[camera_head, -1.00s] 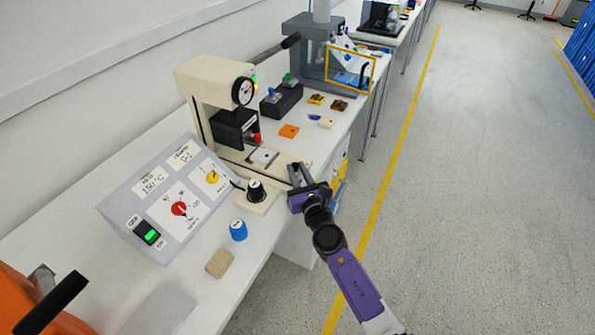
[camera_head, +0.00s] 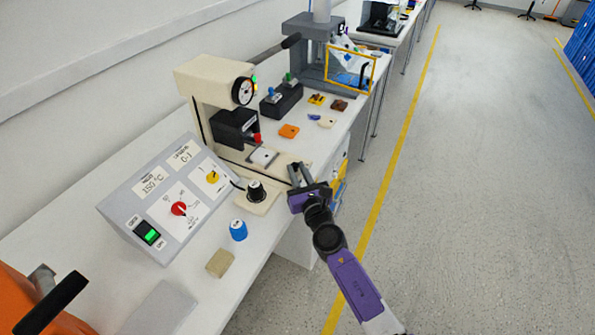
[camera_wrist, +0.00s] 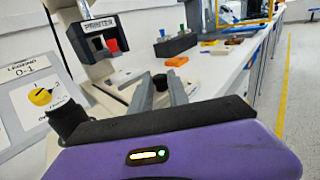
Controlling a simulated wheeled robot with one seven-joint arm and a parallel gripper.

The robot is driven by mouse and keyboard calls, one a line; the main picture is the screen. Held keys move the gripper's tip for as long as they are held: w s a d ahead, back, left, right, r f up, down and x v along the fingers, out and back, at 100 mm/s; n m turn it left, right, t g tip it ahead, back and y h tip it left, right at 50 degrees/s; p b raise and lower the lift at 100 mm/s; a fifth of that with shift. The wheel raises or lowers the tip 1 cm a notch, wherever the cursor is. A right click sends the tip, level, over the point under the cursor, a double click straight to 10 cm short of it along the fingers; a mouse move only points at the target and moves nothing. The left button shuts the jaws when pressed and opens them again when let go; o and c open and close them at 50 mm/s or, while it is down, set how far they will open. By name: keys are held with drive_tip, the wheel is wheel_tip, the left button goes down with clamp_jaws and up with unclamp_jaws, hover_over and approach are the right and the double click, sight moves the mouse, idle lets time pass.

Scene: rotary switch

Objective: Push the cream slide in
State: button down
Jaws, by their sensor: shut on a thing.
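The cream slide (camera_head: 284,166) lies at the foot of the cream press (camera_head: 205,85) and sticks out toward my gripper. A metal plate (camera_head: 263,157) with a small dark mark sits on it. My gripper (camera_head: 300,167) is at the slide's outer end, at the table's front edge. In the wrist view a black knob (camera_wrist: 160,82) shows between my two grey fingers, and my gripper is shut on it. The fingers partly hide the slide's end.
A grey control box (camera_head: 165,200) and a black dial on a cream base (camera_head: 262,198) stand left of my gripper. A blue cap (camera_head: 238,230) and a tan block (camera_head: 220,263) lie nearer. Small parts, including an orange piece (camera_head: 289,131), lie beyond the press. The floor at right is clear.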

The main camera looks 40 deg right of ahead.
sight(284, 171)
drive_tip(key=w, duration=0.1)
drive_tip(key=w+a, duration=0.1)
drive_tip(key=w, duration=0.2)
drive_tip(key=shift+a, duration=0.3)
drive_tip(key=c, duration=1.3)
unclamp_jaws()
drive_tip(key=shift+o, duration=0.2)
drive_tip(key=shift+v, duration=3.9)
